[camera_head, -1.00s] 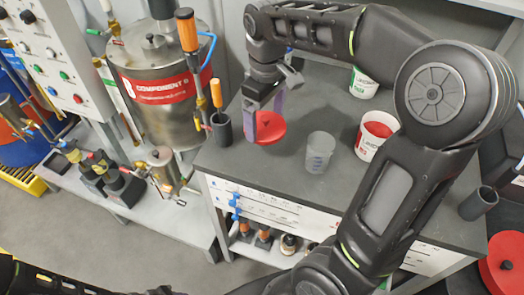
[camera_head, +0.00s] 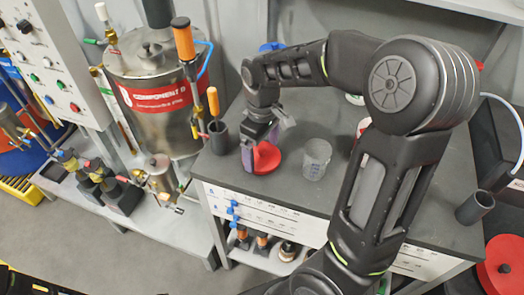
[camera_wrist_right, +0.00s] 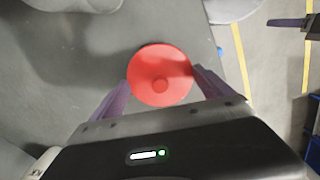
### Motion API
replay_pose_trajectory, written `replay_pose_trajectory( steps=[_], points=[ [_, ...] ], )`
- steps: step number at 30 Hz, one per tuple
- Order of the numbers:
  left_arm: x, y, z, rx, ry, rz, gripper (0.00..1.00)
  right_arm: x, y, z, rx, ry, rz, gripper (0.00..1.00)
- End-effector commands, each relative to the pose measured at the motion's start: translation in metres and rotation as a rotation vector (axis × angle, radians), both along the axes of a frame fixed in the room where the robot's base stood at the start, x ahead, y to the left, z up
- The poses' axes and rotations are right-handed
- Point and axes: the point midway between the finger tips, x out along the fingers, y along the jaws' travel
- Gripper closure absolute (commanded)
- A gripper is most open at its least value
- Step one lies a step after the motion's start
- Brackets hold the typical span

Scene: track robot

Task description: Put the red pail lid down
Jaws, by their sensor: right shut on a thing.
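The red pail lid (camera_head: 267,158) is a round red disc with a small raised centre. It is at the left part of the grey worktable (camera_head: 290,112). My right gripper (camera_head: 257,150) is shut on the lid. The right wrist view shows the lid (camera_wrist_right: 160,72) between its two purple fingers. I cannot tell whether the lid touches the tabletop. A white and red pail (camera_head: 362,127) is mostly hidden behind my right arm. A dark gripper part with a purple finger, apparently my left gripper (camera_wrist_right: 290,22), shows at the wrist view's right edge; its opening is unclear.
A translucent cup (camera_head: 316,160) stands just right of the lid. A grey tube (camera_head: 218,137) with an orange-handled tool stands to its left. A steel tank (camera_head: 160,100) is further left. Another grey tube (camera_head: 474,206) stands at the table's right.

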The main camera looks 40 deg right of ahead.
Motion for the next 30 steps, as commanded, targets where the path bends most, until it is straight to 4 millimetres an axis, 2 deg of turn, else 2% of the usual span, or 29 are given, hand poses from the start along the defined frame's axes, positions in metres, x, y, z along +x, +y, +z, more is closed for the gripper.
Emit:
replay_pose_trajectory(
  steps=[3,14,15,19,30],
  points=[
    [0.0000,0.0000,0.0008,0.000,0.000,0.000,0.64,-0.0005,-0.0003,-0.0114,0.000,0.001,0.000,0.48],
    [0.0000,0.0000,-0.0025,0.000,0.000,0.000,0.64,-0.0002,-0.0003,-0.0158,0.000,0.000,-0.001,0.48],
    [0.0000,0.0000,-0.0025,0.000,0.000,0.000,0.64,-0.0002,-0.0003,-0.0161,0.000,0.000,-0.001,0.09],
    [0.0000,0.0000,-0.0016,0.000,0.000,0.000,0.64,-0.0002,-0.0003,-0.0151,0.000,0.000,-0.001,0.00],
    [0.0001,0.0000,0.0004,0.000,0.000,0.000,0.64,0.0001,-0.0003,-0.0081,0.000,-0.002,-0.001,0.00]
  ],
)
